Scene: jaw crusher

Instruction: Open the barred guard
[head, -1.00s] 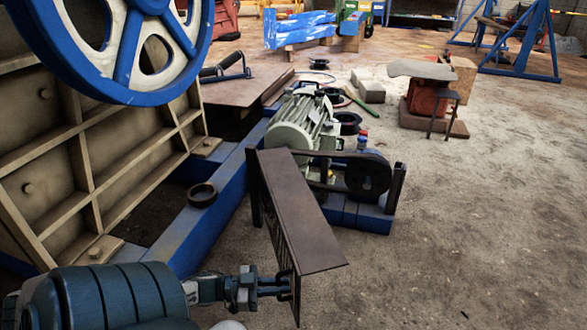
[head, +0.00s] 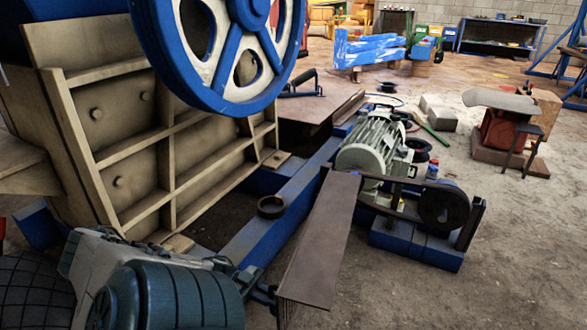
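The guard (head: 325,235) shows in the head view as a long, brown, flat top plate beside the drive belt. It stands swung out from the belt (head: 405,190), its far end by the motor and its near end toward me. Its barred side is mostly hidden below the plate. My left gripper (head: 268,296) is at the left side of the guard's near end. The fingertips are close to or at the bars, partly hidden by the plate, so I cannot tell whether they grip. My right gripper is not in view.
The grey-green motor (head: 370,140) and black pulley (head: 447,203) sit on the blue frame (head: 285,220). The ribbed crusher body (head: 130,130) and blue-white flywheel (head: 215,50) stand at the left.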

